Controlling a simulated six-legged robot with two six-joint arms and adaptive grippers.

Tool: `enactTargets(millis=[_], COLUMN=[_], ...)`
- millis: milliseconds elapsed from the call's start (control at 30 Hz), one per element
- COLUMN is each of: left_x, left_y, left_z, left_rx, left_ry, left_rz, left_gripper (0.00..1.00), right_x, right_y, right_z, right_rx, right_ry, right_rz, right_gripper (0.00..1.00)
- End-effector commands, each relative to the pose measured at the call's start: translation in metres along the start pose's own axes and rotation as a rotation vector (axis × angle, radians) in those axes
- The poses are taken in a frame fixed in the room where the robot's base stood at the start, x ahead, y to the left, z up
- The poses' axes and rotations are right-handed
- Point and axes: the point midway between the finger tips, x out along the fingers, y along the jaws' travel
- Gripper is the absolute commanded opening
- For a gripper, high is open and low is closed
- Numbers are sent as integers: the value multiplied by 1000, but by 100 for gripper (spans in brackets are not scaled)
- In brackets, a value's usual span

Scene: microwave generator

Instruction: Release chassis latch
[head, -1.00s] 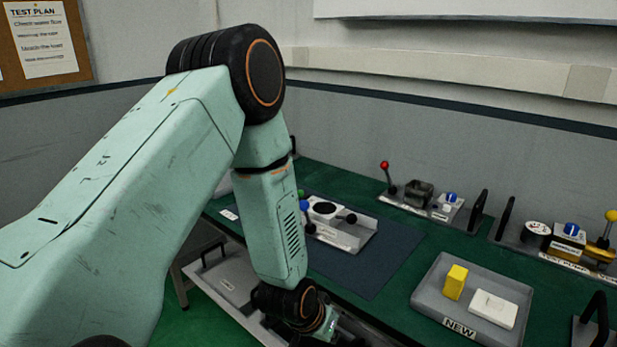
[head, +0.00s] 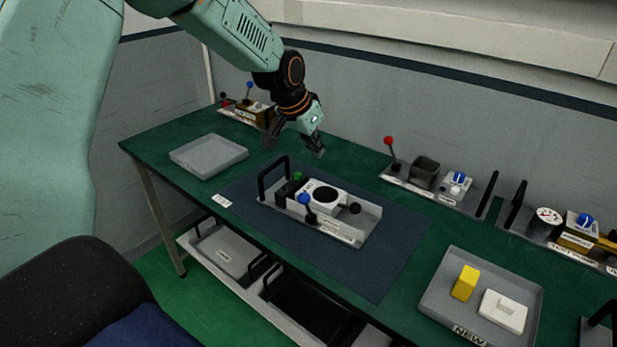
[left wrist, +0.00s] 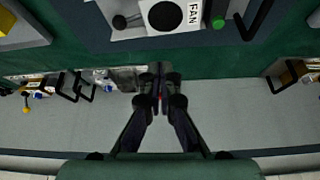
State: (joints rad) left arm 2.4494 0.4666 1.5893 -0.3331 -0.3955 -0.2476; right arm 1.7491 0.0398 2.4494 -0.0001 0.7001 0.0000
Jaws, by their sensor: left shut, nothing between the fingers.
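The chassis, a grey tray (head: 352,236) with a black upright handle (head: 265,181), sits on the dark blue mat (head: 373,277). It carries a white unit with a black round fan (head: 325,194), a blue-knobbed lever (head: 304,200), a black knob (head: 355,208) and a green knob (head: 297,176). I cannot tell which of these is the latch. My left gripper (head: 296,149) hangs above and behind the chassis, touching nothing. In the left wrist view its fingers (left wrist: 160,84) are together and empty, with the fan label (left wrist: 193,14) at the top. My right gripper is not in view.
An empty grey tray (head: 208,157) stands left on the green bench. A tray marked NEW (head: 530,300) holds a yellow block (head: 466,283) and a white part (head: 502,311). Fixtures with a red-knobbed lever (head: 389,143) and a blue knob (head: 459,177) line the back.

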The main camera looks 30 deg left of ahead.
Motion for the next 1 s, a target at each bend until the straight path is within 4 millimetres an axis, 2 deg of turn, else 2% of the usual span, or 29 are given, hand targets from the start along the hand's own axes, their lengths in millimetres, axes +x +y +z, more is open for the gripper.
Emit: enactTargets(millis=[100, 267, 367, 900, 1000], left_x=[-2, 2, 13, 101, 92], left_y=[3, 8, 9, 8, 6], left_z=[12, 20, 22, 26, 35], left_rx=[31, 47, 47, 46, 44], left_ry=[-56, -81, -82, -79, -79], left_rz=[8, 14, 15, 14, 16], left_gripper=[0, 0, 0, 0, 0], right_x=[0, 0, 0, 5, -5], right_y=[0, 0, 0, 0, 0], right_z=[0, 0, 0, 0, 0], right_rx=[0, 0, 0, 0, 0], right_ry=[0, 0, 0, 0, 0], right_rz=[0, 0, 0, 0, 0], right_gripper=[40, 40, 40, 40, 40])
